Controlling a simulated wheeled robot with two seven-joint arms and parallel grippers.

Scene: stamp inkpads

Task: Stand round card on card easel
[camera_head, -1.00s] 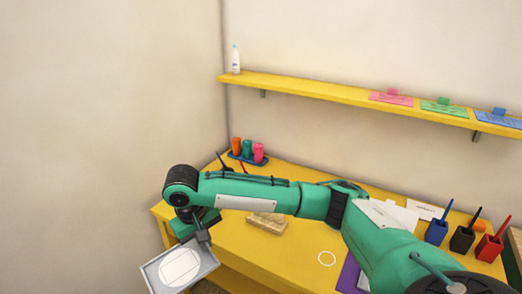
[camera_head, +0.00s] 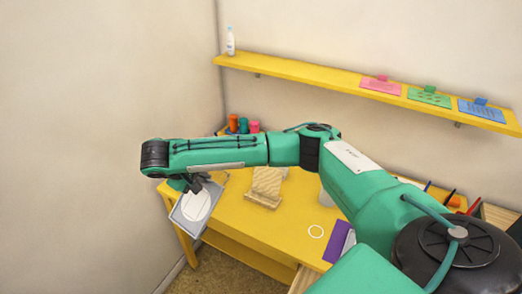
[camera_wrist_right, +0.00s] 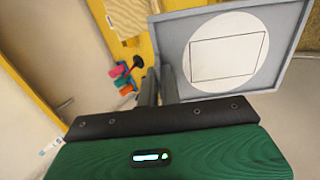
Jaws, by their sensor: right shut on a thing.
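My right gripper (camera_head: 195,186) is shut on the edge of a grey square tray (camera_head: 183,222). The white round card (camera_head: 197,206) lies against the tray's face. In the right wrist view the card (camera_wrist_right: 229,50) shows a thin dark rectangle drawn on it, and the gripper (camera_wrist_right: 160,78) pinches the tray's rim (camera_wrist_right: 172,28). The tray is tilted, off the table's left front edge. The wooden card easel (camera_head: 266,187) stands on the yellow table, right of the tray, and no card is seen on it. My left gripper is not in view.
Orange, teal and pink bottles (camera_head: 243,124) stand at the back left corner. A yellow shelf (camera_head: 330,81) runs along the wall. My right arm crosses over the table.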

